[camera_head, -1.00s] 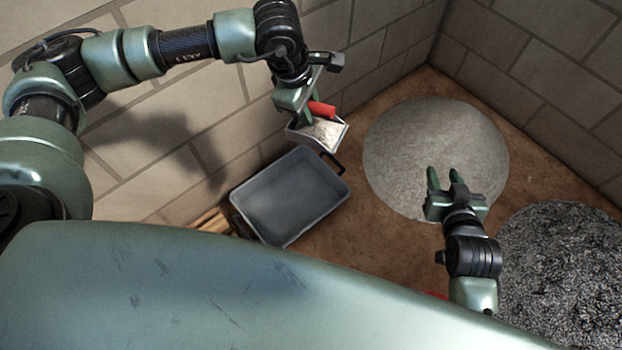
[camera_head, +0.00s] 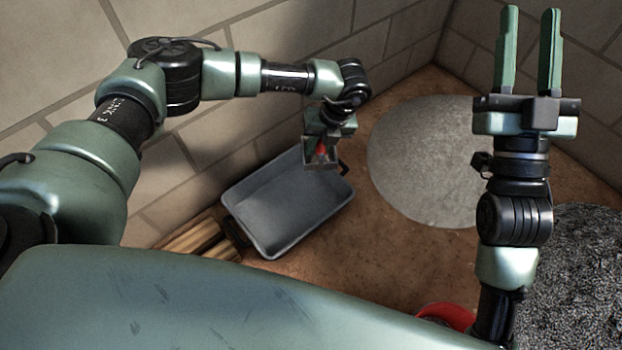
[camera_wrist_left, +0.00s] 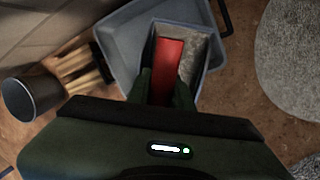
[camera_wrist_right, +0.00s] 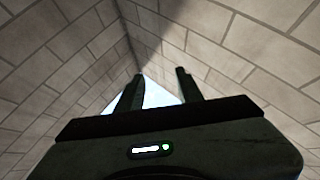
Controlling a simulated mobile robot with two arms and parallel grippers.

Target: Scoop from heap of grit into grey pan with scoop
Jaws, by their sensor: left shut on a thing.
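The grey pan (camera_head: 268,225), a shallow rectangular tray with dark handles, stands on the floor by the left wall. My left gripper (camera_head: 322,138) is shut on the red handle of the scoop (camera_head: 321,160), over the pan's far right end. In the left wrist view the red handle (camera_wrist_left: 167,65) lies between the fingers, and light grey grit (camera_wrist_left: 196,52) shows inside the scoop. The light grey heap (camera_head: 415,165), fine in texture, lies right of the pan, partly hidden by my right arm. My right gripper (camera_head: 528,50) is open and empty, fingers pointing up.
A darker, coarser heap (camera_head: 575,265) lies at the right. Wooden pieces (camera_head: 190,238) lie left of the pan, with a dark cylindrical container (camera_wrist_left: 32,95) near them. A red object (camera_head: 448,312) shows at the bottom. Block walls (camera_head: 400,45) meet at the back corner.

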